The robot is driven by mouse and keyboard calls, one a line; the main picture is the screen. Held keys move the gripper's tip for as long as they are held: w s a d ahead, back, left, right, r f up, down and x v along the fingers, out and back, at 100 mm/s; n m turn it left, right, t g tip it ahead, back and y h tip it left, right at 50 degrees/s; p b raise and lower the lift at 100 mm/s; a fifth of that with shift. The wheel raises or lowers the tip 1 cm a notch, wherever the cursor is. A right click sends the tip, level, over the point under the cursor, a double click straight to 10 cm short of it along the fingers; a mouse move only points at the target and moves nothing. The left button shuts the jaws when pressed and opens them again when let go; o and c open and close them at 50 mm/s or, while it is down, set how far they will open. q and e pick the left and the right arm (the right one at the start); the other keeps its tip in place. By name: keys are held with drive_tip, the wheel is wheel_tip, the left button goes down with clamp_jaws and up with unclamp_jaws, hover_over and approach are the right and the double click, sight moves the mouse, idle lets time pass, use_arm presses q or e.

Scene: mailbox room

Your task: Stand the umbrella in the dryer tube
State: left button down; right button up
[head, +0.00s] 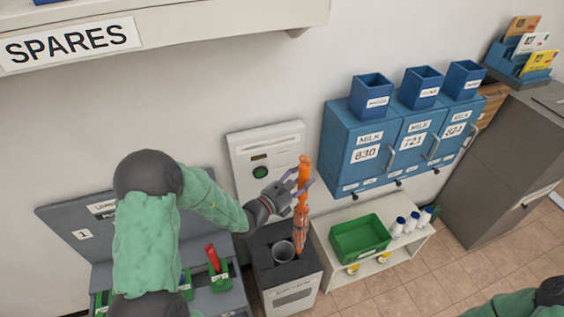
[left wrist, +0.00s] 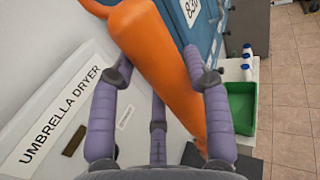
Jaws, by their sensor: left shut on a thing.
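My left gripper (head: 298,187) is shut on the orange umbrella (head: 302,217) and holds it nearly upright, handle at the top. In the left wrist view the umbrella (left wrist: 155,55) passes between the purple-grey fingers (left wrist: 158,95). The umbrella dryer (head: 293,298) is a grey box with a dark top, below the gripper. Its round grey tube (head: 283,252) opens upward. The umbrella's lower end shows just right of the tube's mouth in the head view; its height over the dryer top is hard to tell. My right gripper is out of view.
A white panel with a green button (head: 260,172) stands behind the dryer. To the right are a low white shelf with a green bin (head: 360,238) and white bottles, and blue milk boxes (head: 362,150) above. A grey stand (head: 218,302) with a red-handled item is left.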

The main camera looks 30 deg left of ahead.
use_arm(q)
drive_tip(key=a+r+p, duration=0.1)
drive_tip(key=a+r, duration=0.1)
drive_tip(key=a, duration=0.4)
wheel_tip(320, 180, down, 38)
drive_tip(key=b, duration=2.4)
drive_tip(key=shift+s+a+y, duration=0.35)
drive_tip(key=shift+s+y, duration=0.05)
drive_tip(key=shift+c, duration=2.4)
unclamp_jaws()
drive_tip(key=v, duration=1.2)
